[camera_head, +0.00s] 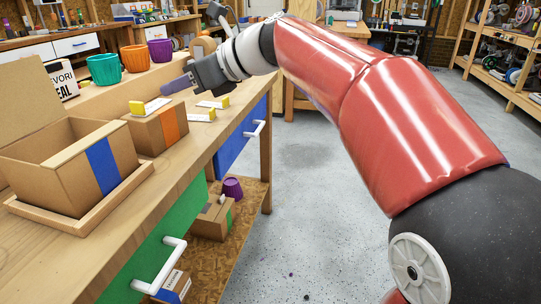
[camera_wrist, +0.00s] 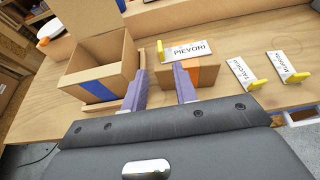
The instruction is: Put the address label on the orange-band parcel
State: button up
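The closed cardboard parcel with the orange band (camera_head: 170,127) stands on the workbench; it also shows in the wrist view (camera_wrist: 208,75). A white address label (camera_head: 157,104) with a yellow tab lies on its top, and in the wrist view the label (camera_wrist: 188,51) reads about "PIEVORI". Two more labels with yellow tabs, one (camera_wrist: 238,70) and another (camera_wrist: 286,64), lie on the bench to the right. My gripper (camera_head: 166,89) is above the bench, beyond the parcel in the head view. In the wrist view its purple fingers (camera_wrist: 159,70) are apart with nothing held between them.
An open box with a blue band (camera_head: 103,165) sits in a wooden tray (camera_head: 130,189) at the left. Teal (camera_head: 103,69), orange (camera_head: 135,58) and purple (camera_head: 160,50) pots stand behind. Green (camera_head: 152,245) and blue (camera_head: 232,140) drawers have protruding handles.

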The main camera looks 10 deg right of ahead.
jog(key=s+d+f+n+h, duration=1.2)
jog(key=s+d+f+n, duration=1)
jog(key=s+d+f, duration=0.2)
notch_tip(320, 180, down, 2)
jog(key=shift+f+n+h, duration=0.15)
jog(key=shift+n+h, duration=0.15)
